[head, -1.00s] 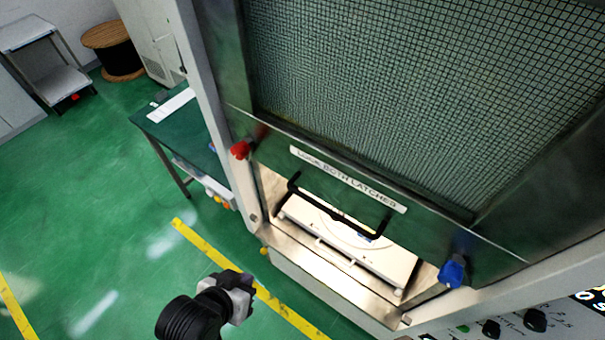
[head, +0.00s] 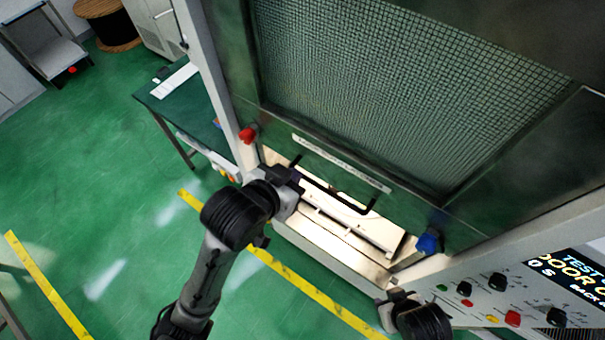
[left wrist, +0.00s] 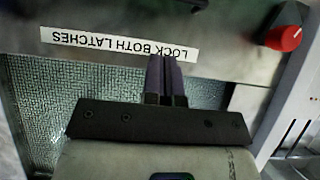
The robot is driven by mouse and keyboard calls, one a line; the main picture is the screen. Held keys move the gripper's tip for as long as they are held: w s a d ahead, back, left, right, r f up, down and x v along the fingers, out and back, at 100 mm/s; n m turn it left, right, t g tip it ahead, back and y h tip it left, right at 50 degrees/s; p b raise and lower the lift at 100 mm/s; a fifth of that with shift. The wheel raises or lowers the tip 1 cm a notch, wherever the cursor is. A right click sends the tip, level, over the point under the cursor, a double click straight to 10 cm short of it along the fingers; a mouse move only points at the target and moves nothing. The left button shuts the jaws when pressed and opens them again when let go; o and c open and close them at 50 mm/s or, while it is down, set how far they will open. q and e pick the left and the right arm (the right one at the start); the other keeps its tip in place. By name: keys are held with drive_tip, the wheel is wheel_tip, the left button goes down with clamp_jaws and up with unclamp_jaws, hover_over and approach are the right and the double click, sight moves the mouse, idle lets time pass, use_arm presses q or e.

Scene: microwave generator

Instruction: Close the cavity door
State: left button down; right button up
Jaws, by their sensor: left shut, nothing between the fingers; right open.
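The cavity door (head: 455,205) is a metal panel with a mesh window, raised with a gap below it. Its label strip (head: 340,162) reads LOCK BOTH LATCHES in the left wrist view (left wrist: 118,45). A black bar handle (head: 345,200) hangs along its lower edge. A red latch (head: 248,135) is at the left and a blue latch (head: 428,243) at the right. My left gripper (head: 292,174) is shut and empty at the handle's left end; contact is unclear. In the left wrist view its fingers (left wrist: 167,75) point at the door by the label. My right gripper (head: 390,300) is open below the blue latch.
The lit cavity with a white tray (head: 385,232) shows under the door. A control panel (head: 485,300) with knobs and a display (head: 575,275) is at the lower right. A green table (head: 175,100) stands left of the frame.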

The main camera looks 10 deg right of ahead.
use_arm(q)
wheel_tip(320, 180, down, 6)
drive_tip(key=w+d+p, duration=0.1)
drive_tip(key=w+d, duration=0.1)
drive_tip(key=shift+w+d+p, duration=0.25)
drive_tip(key=shift+w+p, duration=0.15)
use_arm(e)
drive_tip(key=shift+r, duration=1.1)
